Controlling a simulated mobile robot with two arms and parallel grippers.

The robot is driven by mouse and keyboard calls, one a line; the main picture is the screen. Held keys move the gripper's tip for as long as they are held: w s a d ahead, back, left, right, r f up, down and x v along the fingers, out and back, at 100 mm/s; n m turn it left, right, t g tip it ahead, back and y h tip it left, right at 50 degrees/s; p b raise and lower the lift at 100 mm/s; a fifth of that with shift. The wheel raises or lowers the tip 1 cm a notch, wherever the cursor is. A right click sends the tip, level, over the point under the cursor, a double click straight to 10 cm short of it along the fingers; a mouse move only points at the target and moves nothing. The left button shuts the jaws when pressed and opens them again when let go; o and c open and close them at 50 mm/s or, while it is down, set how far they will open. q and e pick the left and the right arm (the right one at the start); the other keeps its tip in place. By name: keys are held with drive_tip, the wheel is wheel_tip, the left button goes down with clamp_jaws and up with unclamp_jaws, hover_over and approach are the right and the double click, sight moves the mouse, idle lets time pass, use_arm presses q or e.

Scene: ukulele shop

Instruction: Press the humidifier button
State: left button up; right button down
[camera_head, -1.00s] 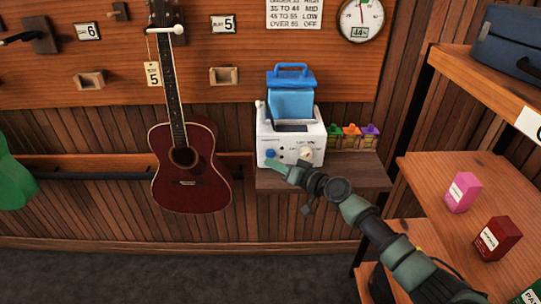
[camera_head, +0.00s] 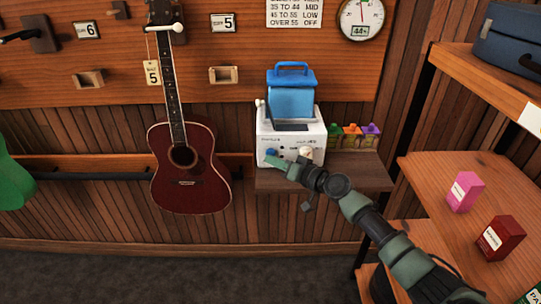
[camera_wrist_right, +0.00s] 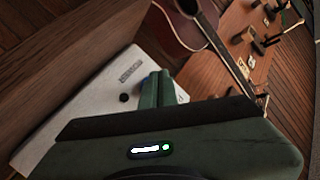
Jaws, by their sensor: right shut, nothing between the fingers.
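The humidifier (camera_head: 312,141) is a white box with a blue handled tank on top, standing on a small wooden wall shelf. Its front carries a blue button (camera_head: 271,152) at the left and a pale knob (camera_head: 306,151) at the right. My right gripper (camera_head: 270,159) is shut and empty, with its green fingertips right at the blue button, partly covering it. I cannot tell for sure whether they touch. In the right wrist view the shut fingers (camera_wrist_right: 157,88) overlap the white front (camera_wrist_right: 125,92), with a bit of blue beside the tips. My left gripper is not in view.
Small colored items (camera_head: 352,131) stand to the right of the humidifier on its shelf (camera_head: 360,170). A red ukulele (camera_head: 190,170) hangs to the left. A shelf rack (camera_head: 430,170) with pink and red boxes stands at the right.

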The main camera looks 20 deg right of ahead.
drive_tip(key=shift+w+d+b, duration=0.1)
drive_tip(key=shift+w+b, duration=0.3)
drive_tip(key=shift+b, duration=0.05)
idle(0.3)
drive_tip(key=shift+s, duration=0.1)
drive_tip(key=shift+s+a+p, duration=0.25)
drive_tip(key=shift+s+p, duration=0.35)
drive_tip(key=shift+s, duration=0.25)
drive_tip(key=shift+s+a+r+p, duration=0.1)
drive_tip(key=shift+s+a+p, duration=0.1)
drive_tip(key=shift+s+p, duration=0.4)
drive_tip(key=s+p, duration=0.1)
drive_tip(key=s, duration=0.1)
drive_tip(key=s+a+p, duration=0.1)
drive_tip(key=s, duration=0.1)
drive_tip(key=shift+s+a, duration=0.15)
drive_tip(key=shift+s, duration=0.1)
idle(1.0)
